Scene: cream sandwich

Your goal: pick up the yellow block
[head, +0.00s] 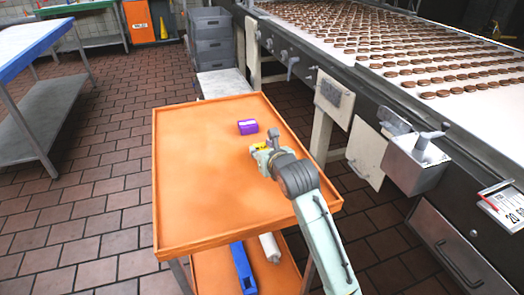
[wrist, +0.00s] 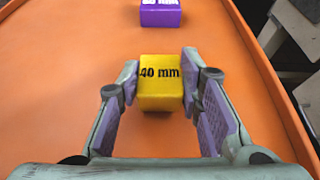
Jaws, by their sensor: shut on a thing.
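The yellow block (wrist: 161,92), marked "40 mm", sits between the fingers of my gripper (wrist: 161,95) in the wrist view. The fingers are shut on its left and right sides. In the head view, a small yellow part of the block (head: 259,146) shows past my gripper (head: 262,150), which hides the rest. The block is over the orange tray table (head: 195,180), right of its middle. I cannot tell whether it touches the surface.
A purple block (head: 248,127) stands just beyond the yellow one, also in the wrist view (wrist: 160,13). The tray table has a raised rim. A conveyor (head: 465,110) with rows of brown biscuits runs along the right. The tray's left half is clear.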

